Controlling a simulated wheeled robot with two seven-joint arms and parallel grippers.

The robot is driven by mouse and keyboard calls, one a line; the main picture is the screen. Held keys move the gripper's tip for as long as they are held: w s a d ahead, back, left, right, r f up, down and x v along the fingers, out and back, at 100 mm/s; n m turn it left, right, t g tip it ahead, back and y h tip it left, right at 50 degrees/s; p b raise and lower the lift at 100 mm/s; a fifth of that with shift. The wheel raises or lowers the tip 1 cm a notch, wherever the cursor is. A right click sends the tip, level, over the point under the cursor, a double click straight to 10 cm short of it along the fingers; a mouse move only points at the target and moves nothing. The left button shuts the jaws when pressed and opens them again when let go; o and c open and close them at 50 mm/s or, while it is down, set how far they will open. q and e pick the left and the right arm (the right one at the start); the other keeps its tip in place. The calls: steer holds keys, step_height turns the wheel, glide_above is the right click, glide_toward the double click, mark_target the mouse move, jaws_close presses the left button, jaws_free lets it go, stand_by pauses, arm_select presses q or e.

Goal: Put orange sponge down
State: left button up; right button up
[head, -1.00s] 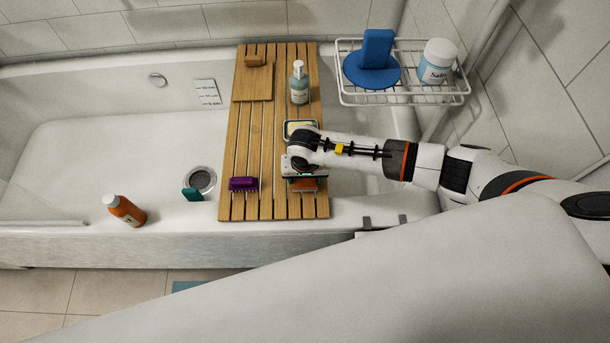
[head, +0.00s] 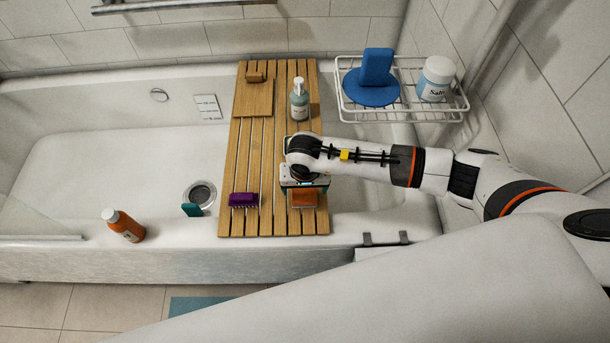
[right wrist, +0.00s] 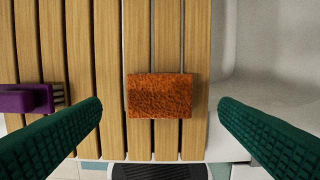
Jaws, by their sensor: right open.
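The orange sponge (head: 303,198) lies flat on the slatted wooden bath board (head: 247,140), near its front right corner. In the right wrist view the sponge (right wrist: 160,96) rests across the slats, with free space on both sides. My right gripper (head: 304,186) is above and just behind the sponge in the head view. Its two green fingers are spread wide in the right wrist view (right wrist: 160,115), apart from the sponge and empty. My left gripper is out of view.
A purple brush (head: 244,199) lies left of the sponge on the board. A pump bottle (head: 299,100) stands farther back. An orange bottle (head: 123,225) stands on the tub rim. A wire rack (head: 400,112) holds a blue object (head: 373,80) and a jar (head: 435,78).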

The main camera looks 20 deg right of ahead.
mark_target(304, 201)
step_height(304, 201, up, 8)
steer(key=s, duration=0.1)
steer(key=shift+a, duration=0.2)
stand_by(0.5)
